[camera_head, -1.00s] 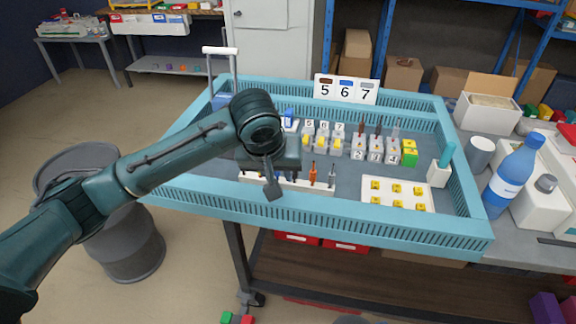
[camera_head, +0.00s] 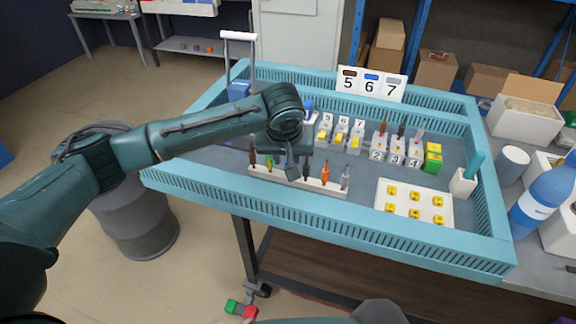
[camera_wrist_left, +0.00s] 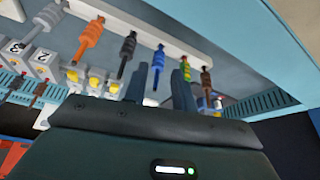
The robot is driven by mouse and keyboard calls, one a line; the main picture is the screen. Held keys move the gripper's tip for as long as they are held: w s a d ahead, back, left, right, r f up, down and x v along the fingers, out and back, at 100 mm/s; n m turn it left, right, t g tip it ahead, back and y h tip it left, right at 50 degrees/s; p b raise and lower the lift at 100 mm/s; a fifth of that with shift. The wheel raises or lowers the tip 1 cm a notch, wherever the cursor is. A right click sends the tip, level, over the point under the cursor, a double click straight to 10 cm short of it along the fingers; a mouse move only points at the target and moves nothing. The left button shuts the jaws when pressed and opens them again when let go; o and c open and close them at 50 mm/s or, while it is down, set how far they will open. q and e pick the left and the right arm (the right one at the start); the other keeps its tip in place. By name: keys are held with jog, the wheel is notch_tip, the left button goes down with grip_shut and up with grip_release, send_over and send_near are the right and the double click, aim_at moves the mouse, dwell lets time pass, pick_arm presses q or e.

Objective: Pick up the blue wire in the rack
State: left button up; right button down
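The white rack (camera_head: 330,190) lies along the near side of the blue-rimmed tray and holds a row of upright wires. In the left wrist view, the blue wire (camera_wrist_left: 157,64) stands in the rack (camera_wrist_left: 150,32) between the black wire (camera_wrist_left: 127,48) and the green-yellow wire (camera_wrist_left: 186,72). My left gripper (camera_head: 290,170) is over the rack and largely hides the blue wire in the head view. In the left wrist view its fingers (camera_wrist_left: 159,90) are apart, with the blue wire showing in the gap and no clear contact. My right gripper is out of view.
The orange wire (camera_head: 325,173) and grey wire (camera_head: 345,178) stand right of the gripper. Numbered socket boxes (camera_head: 396,160) sit behind the rack. A white plate with yellow parts (camera_head: 415,205) lies to the right. The tray's slotted wall (camera_head: 330,222) runs along the front.

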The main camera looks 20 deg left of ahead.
pick_arm(q)
jog(key=x, duration=0.4)
jog(key=shift+w+f, duration=0.3)
grip_shut()
